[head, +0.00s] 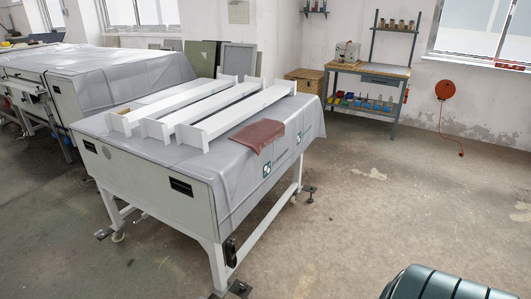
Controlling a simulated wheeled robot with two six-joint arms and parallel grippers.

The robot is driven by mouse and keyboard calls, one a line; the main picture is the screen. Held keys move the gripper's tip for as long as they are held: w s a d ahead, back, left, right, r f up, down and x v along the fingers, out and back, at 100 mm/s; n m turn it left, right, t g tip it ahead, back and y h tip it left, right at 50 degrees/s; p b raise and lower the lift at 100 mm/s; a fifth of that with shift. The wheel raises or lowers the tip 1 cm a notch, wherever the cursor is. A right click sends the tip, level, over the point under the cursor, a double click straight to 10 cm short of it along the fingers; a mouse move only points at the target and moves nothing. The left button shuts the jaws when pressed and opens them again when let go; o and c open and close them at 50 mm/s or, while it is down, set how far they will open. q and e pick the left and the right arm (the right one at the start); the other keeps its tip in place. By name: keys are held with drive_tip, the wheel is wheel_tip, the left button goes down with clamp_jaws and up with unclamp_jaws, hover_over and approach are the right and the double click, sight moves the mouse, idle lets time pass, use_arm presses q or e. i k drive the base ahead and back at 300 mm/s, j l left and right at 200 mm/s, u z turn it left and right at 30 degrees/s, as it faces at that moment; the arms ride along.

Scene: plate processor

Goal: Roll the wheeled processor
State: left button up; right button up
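The wheeled plate processor (145,190) stands left of centre in the head view. It is a white box on a white leg frame, with small wheels and feet on the floor. A grey cover (232,185) drapes over its top and right side. Several long white beams (205,108) lie across the top, and a reddish-brown cloth (258,135) lies at the right edge of the cover. Two dark recesses, perhaps handles, show on its front face. Neither of my grippers is in view.
A second covered machine (110,68) stands behind at the left. A wooden workbench (372,72) with shelves stands at the back wall, near a wicker chest (305,78). A dark ribbed object (450,284) is at the lower right. The floor (400,200) right of the processor is open.

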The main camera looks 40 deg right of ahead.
sight(237, 178)
drive_tip(key=z, duration=1.1)
